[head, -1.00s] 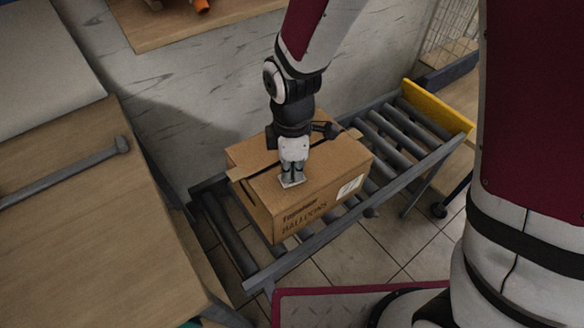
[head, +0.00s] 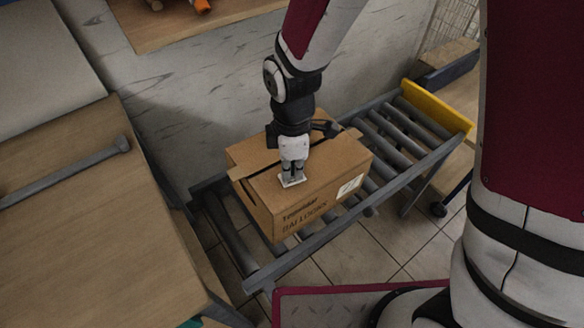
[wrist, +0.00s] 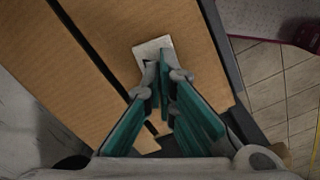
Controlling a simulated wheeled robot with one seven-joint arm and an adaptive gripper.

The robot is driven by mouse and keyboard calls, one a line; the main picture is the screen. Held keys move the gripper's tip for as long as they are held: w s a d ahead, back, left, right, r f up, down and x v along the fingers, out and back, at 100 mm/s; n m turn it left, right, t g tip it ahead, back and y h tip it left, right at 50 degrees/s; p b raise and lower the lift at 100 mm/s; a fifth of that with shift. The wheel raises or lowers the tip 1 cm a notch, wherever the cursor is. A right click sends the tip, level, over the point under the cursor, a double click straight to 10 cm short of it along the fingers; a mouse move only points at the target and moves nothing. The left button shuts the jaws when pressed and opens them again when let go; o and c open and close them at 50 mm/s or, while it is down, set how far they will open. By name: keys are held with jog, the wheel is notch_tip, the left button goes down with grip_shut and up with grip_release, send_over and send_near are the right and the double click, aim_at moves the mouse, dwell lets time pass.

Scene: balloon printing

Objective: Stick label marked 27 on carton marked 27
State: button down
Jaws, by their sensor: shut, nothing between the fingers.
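The carton (head: 334,165) sits on the roller conveyor. It is brown, with printed text on its front face and a white sticker (head: 350,187) on that face's right part, too small to read. A small white label (head: 290,181) lies on the carton's top near the front edge. It also shows in the wrist view (wrist: 151,46), flat against the cardboard. Its number cannot be read. My gripper (head: 291,175) points down at the label, its fingertips shut and at or just above it. In the wrist view the shut green-padded fingers (wrist: 166,76) partly cover the label's near edge.
The roller conveyor (head: 402,134) has bare rollers to the right of the carton and a yellow end plate (head: 436,106). A wooden table (head: 90,215) with a grey bar (head: 65,172) stands at left. A wall is behind the conveyor.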

jog(key=shift+r+p, duration=2.05)
jog(key=shift+r, duration=1.3)
jog(key=shift+d+r, duration=0.1)
jog(key=shift+r, duration=0.15)
jog(key=s+d+r+m+t, duration=0.2)
jog(key=s+d+r+m, duration=0.2)
jog(key=d+r+m, duration=0.4)
jog(key=s+d+r+m+t, duration=0.1)
jog(key=s+d+r+m, duration=0.4)
jog(key=r, duration=0.6)
jog(key=s+d+r+m+t, duration=0.1)
jog(key=s+d+r+m, duration=0.1)
jog(key=s+d+m, duration=0.3)
jog(key=shift+s+r+m+t, duration=0.3)
jog(key=shift+s+m, duration=0.1)
jog(key=shift+s, duration=0.5)
